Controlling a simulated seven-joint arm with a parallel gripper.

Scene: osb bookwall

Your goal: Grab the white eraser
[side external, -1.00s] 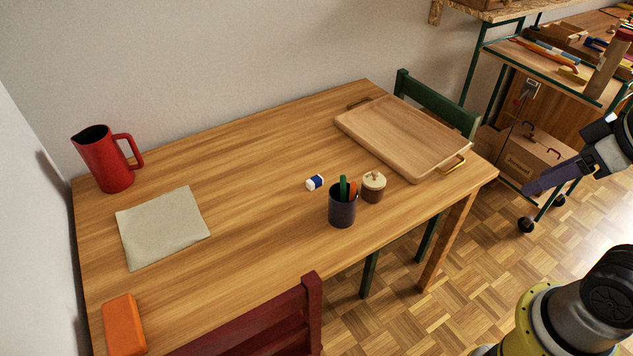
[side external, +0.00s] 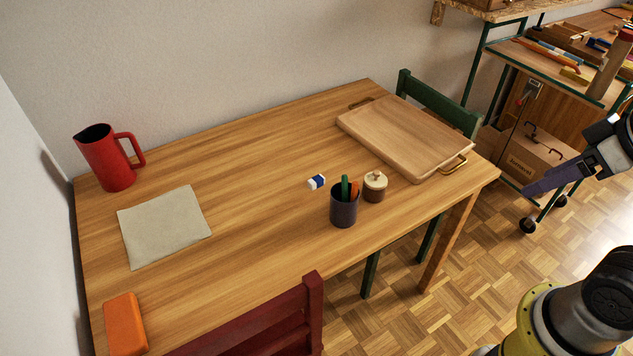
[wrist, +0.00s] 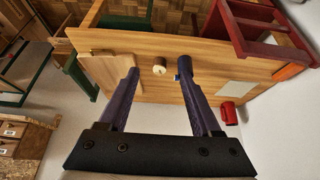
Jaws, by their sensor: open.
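The white eraser (side external: 317,182) with a blue sleeve lies on the wooden table (side external: 260,230), left of and behind the dark pen cup (side external: 343,208). In the wrist view only a small pale bit beside the right finger looks like the eraser (wrist: 177,77); the finger covers much of that area. My gripper (wrist: 159,68) is open and empty, its two dark purple fingers spread apart. In the side external view my gripper (side external: 545,183) is at the right edge, off the table and well away from the eraser.
A small lidded jar (side external: 375,186) stands right of the cup. A wooden tray (side external: 405,135) lies at the table's right end. A red pitcher (side external: 108,160), a grey cloth (side external: 163,226) and an orange block (side external: 125,325) are at the left. Chairs (side external: 285,320) flank the table.

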